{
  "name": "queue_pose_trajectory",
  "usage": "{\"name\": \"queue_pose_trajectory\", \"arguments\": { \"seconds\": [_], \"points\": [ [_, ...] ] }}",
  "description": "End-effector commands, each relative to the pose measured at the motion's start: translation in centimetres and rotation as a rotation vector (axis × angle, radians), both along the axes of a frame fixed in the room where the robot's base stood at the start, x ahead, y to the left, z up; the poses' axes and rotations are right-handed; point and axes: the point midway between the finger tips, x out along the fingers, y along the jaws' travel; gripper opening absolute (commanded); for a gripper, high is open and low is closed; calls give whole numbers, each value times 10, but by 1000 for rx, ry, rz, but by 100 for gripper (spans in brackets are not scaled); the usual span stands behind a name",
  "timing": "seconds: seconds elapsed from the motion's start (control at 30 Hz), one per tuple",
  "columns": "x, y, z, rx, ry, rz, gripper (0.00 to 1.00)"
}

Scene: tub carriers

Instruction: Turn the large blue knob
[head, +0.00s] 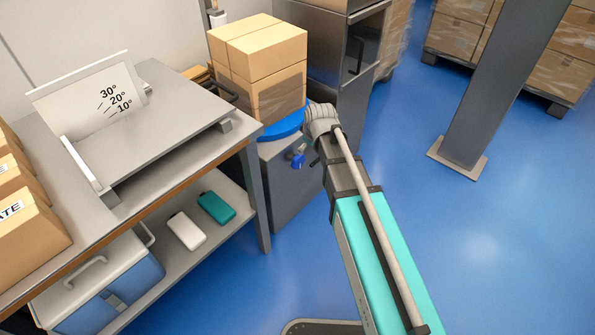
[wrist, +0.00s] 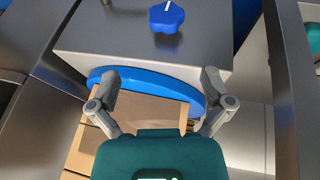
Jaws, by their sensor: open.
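The blue knob (head: 298,161) is on the front of a grey cabinet (head: 285,190), just left of my arm's end in the head view. In the wrist view the lobed blue knob (wrist: 167,18) shows at the top centre, on the cabinet's grey face (wrist: 140,50). My gripper (wrist: 160,77) is open, with its two fingers spread wide. In the wrist view the knob lies beyond the fingertips and is not between them.
A blue round plate (head: 283,126) on the cabinet carries stacked cardboard boxes (head: 262,60). At left is a workbench (head: 190,165) with a tilted board and a lower shelf holding a cooler box (head: 95,285). A grey post (head: 490,90) stands at right; the blue floor between is clear.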

Motion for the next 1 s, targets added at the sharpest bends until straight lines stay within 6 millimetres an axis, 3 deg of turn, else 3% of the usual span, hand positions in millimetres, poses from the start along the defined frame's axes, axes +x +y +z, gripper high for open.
{"name": "queue_pose_trajectory", "arguments": {
  "seconds": [0.03, 0.2, 1.0],
  "points": [
    [3, 5, -16, -1, -9, 14, 100],
    [9, 14, -29, -6, -29, 47, 100],
    [14, 18, -38, -8, -37, 60, 100]
  ]
}}
